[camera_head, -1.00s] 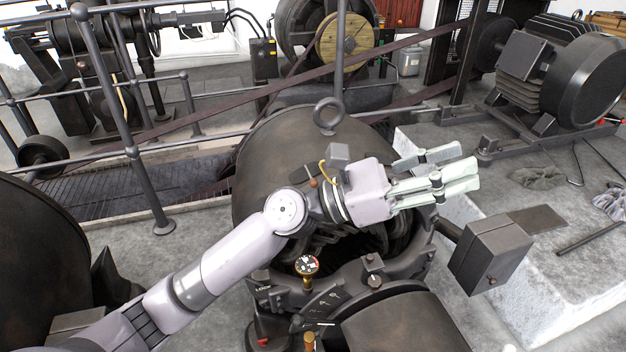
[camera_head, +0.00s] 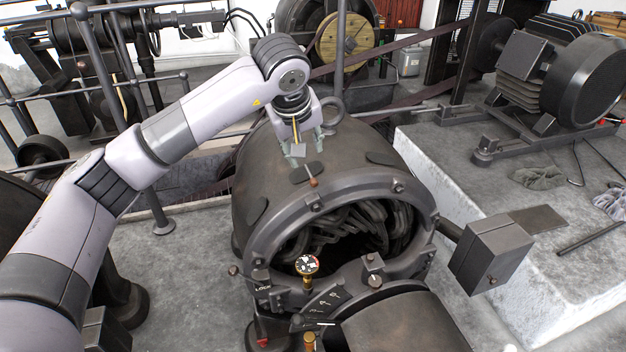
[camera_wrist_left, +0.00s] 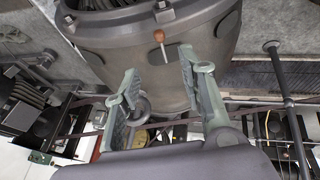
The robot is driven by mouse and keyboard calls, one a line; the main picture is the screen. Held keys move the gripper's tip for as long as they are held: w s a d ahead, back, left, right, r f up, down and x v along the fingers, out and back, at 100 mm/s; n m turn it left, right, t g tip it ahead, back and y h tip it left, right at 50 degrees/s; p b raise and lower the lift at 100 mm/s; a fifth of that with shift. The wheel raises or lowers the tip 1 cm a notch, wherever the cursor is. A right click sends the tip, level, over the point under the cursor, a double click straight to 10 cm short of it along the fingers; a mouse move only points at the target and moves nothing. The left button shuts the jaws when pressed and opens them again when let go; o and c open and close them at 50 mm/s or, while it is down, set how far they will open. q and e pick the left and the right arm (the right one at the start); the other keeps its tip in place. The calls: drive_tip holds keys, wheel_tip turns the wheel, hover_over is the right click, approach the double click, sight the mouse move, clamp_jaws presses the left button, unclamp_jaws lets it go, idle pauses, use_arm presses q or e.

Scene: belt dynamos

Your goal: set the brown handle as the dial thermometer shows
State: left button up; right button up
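The brown handle (camera_head: 313,182) is a small brown knob on a thin metal stem on top of the dark dynamo housing (camera_head: 260,170). It also shows in the left wrist view (camera_wrist_left: 159,36). My left gripper (camera_head: 307,162) points down over the housing, just behind the handle. In the left wrist view its fingers (camera_wrist_left: 157,65) are spread and empty, with the handle just beyond the tips, between their lines. The dial thermometer (camera_head: 306,265) has a black face with white and red marks and stands on the housing's front rim; its reading is too small to tell. My right gripper is out of view.
A marked plate (camera_head: 325,302) and a brass knob (camera_head: 309,341) sit below the dial. An upright iron ring (camera_head: 329,112) stands close behind my left gripper. A grey box (camera_head: 491,255) juts out at the right. A railing post (camera_head: 125,140) stands at the left.

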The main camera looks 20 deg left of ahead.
sight(314, 181)
use_arm(q)
drive_tip(key=b+x, duration=0.1)
drive_tip(key=x, duration=1.2)
drive_tip(key=shift+w+d+f, duration=0.1)
drive_tip(key=shift+f, duration=0.15)
drive_tip(key=shift+w+f, duration=0.3)
drive_tip(key=shift+f, duration=0.25)
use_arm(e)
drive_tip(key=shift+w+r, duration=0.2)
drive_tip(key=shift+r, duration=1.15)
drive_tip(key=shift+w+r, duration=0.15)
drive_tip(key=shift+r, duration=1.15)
use_arm(q)
drive_tip(key=shift+c, duration=0.4)
clamp_jaws()
